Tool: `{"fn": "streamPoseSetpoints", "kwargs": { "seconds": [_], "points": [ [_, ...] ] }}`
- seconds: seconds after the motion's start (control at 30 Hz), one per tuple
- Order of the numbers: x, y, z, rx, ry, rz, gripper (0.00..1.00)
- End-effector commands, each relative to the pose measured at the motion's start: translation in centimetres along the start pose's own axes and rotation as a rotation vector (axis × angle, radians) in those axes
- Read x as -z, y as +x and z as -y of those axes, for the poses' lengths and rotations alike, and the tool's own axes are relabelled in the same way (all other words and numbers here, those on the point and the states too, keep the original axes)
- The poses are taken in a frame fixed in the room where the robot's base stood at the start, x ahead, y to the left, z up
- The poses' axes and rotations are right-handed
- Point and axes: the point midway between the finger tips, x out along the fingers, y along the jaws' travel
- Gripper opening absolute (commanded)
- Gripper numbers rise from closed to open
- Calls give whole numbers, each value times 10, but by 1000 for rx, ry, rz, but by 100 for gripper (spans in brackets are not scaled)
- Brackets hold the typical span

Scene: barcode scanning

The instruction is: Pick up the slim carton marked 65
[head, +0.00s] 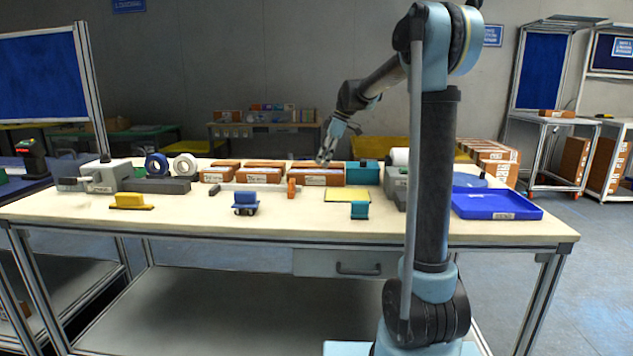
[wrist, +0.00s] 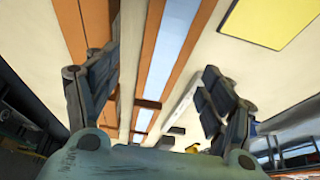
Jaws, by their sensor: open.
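My gripper (head: 326,150) is above the back part of the workbench, over the row of brown cartons. In the wrist view my gripper (wrist: 157,98) has its two fingers spread wide with nothing held between them. A brown carton with a pale stripe (wrist: 172,62) runs below the gap between the fingers. In the head view the right brown carton (head: 323,180), the middle brown carton (head: 264,178) and the left brown carton (head: 218,178) lie in a row. A small orange-brown block (head: 291,188) stands in front of them. I cannot read a 65 on any.
A yellow sheet (head: 347,195) lies in front of the cartons, and it also shows in the wrist view (wrist: 264,24). A teal box (head: 362,173) stands right of the row. A blue tray (head: 497,205) lies at the right.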

Motion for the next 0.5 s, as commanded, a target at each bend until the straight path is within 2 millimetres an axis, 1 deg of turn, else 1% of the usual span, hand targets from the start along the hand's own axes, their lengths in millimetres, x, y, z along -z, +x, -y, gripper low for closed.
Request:
{"fn": "streamPoseSetpoints", "kwargs": {
  "seconds": [0.17, 0.4, 0.5],
  "points": [
    [0, 10, 1, 0, 0, 0, 75],
    [3, 42, 4, 1, -1, 0, 75],
    [2, 51, 3, 1, 0, 0, 75]
  ]
}}
